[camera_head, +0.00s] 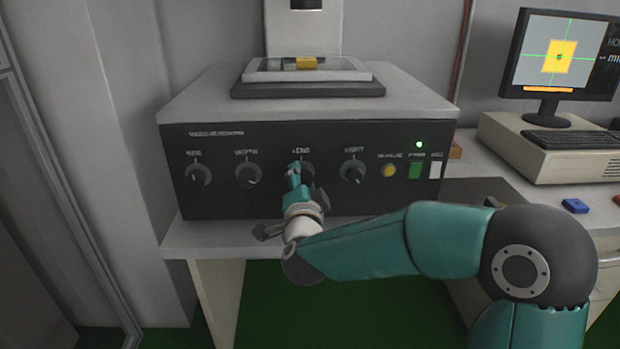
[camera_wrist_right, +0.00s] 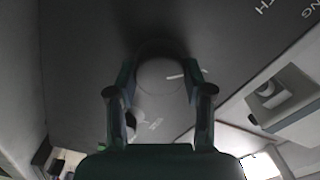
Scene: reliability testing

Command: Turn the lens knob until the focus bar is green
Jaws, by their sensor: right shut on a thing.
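The lens knob (camera_head: 308,173) is the third dark knob from the left on the machine's front panel, under the LENS label. In the head view my right gripper (camera_head: 294,172) is at it and hides part of it. In the right wrist view the round knob (camera_wrist_right: 160,74), with a pale pointer line, sits between the two fingers of my right gripper (camera_wrist_right: 160,80), which is shut on it. The focus bar (camera_head: 548,89) at the bottom of the monitor picture is orange. My left gripper is not in view.
Other knobs stand on both sides: the depth knob (camera_head: 248,175) to the left, the light knob (camera_head: 354,173) to the right. A yellow button (camera_head: 388,170) and a green switch (camera_head: 415,170) are further right. The monitor (camera_head: 517,70) shows a yellow square with green crosshairs.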

